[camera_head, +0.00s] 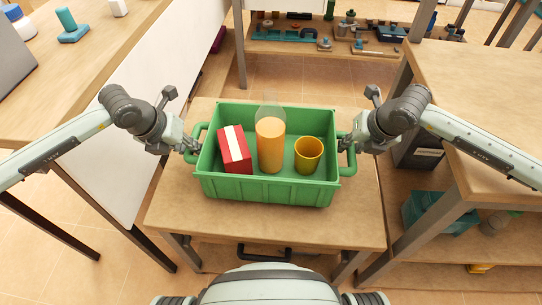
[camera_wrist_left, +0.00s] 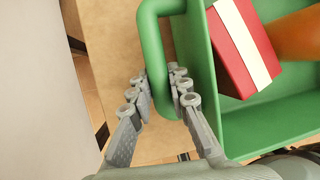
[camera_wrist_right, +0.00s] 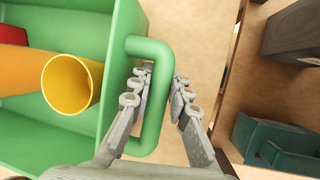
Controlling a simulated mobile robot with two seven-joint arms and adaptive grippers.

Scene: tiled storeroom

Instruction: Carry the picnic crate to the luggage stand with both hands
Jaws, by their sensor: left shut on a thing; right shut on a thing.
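The green picnic crate (camera_head: 262,189) is upright on or just above a small wooden-topped table (camera_head: 355,222); I cannot tell whether it touches the top. It holds a red box with a white stripe (camera_head: 236,151), a clear bottle of orange drink (camera_head: 270,145) and a yellow cup (camera_head: 308,155). My left gripper (camera_head: 194,146) is shut on the crate's left handle, which runs between its fingers in the left wrist view (camera_wrist_left: 157,88). My right gripper (camera_head: 347,146) is shut on the right handle, also between its fingers in the right wrist view (camera_wrist_right: 158,85).
A wooden counter (camera_head: 70,95) with a teal object (camera_head: 71,27) stands at left. A wooden bench (camera_head: 485,85) stands close at right, with a teal bin (camera_head: 440,212) on its lower shelf. A low shelf with tools (camera_head: 320,47) is behind. Tiled floor shows between them.

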